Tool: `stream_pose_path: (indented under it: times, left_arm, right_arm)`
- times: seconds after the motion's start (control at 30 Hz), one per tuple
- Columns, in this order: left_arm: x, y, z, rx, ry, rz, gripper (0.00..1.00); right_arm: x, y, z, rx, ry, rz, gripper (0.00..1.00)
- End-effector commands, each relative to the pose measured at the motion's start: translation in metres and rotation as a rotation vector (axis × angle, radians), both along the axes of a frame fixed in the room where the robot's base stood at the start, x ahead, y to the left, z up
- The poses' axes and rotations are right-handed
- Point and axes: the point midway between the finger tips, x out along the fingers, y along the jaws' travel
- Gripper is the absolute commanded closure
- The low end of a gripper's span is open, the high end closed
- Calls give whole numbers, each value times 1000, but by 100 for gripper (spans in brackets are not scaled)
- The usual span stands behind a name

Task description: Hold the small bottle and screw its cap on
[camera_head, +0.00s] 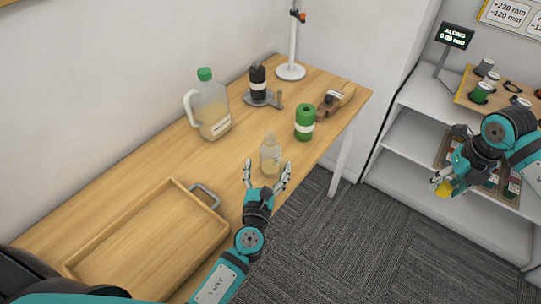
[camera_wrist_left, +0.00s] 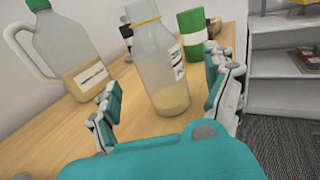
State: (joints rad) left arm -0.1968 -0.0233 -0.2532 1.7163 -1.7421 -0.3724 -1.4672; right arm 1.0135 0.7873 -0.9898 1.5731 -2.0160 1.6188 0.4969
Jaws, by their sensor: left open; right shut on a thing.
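The small bottle (camera_head: 270,157) stands upright on the wooden table near its front edge. It is clear, with a little yellowish content, and no cap shows on it in the head view. In the left wrist view the small bottle (camera_wrist_left: 158,72) stands between my left fingers, with a yellow ring at its neck; its top is cut off. My left gripper (camera_head: 268,166) is open, its fingers at the two sides of the bottle. My right gripper (camera_head: 440,183) is shut on a small yellow thing (camera_head: 444,189), likely the cap, held at the right before the shelf, far from the bottle.
A green-capped jug (camera_head: 209,108), a dark bottle (camera_head: 257,82) in a holder, a green canister (camera_head: 304,122) and a wooden block tool (camera_head: 334,98) stand behind the bottle. A wooden tray (camera_head: 150,245) lies at front left. A white shelf (camera_head: 405,130) stands right.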

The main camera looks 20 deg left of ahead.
Motion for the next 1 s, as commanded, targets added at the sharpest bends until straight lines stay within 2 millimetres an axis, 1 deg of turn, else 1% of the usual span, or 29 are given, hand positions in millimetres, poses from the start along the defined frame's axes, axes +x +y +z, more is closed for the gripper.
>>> stream_pose_path:
  times: [0.07,0.23,0.3,0.4,0.77,0.87,1.0]
  left_arm:
    - [6,1,3,0,-2,0,15]
    - [32,5,11,1,-3,1,15]
    - [41,6,8,1,-2,0,15]
    - [49,7,7,0,-1,-1,15]
    - [51,7,7,0,0,0,15]
    - [51,7,7,0,0,0,25]
    - [51,7,7,0,-1,0,44]
  right_arm:
    - [0,0,4,0,0,0,72]
    - [0,0,14,0,0,0,72]
    - [0,0,12,0,0,0,72]
    - [0,0,13,0,0,0,72]
    - [0,0,12,0,0,0,72]
    - [0,0,12,0,0,0,72]
    - [0,0,12,0,0,0,72]
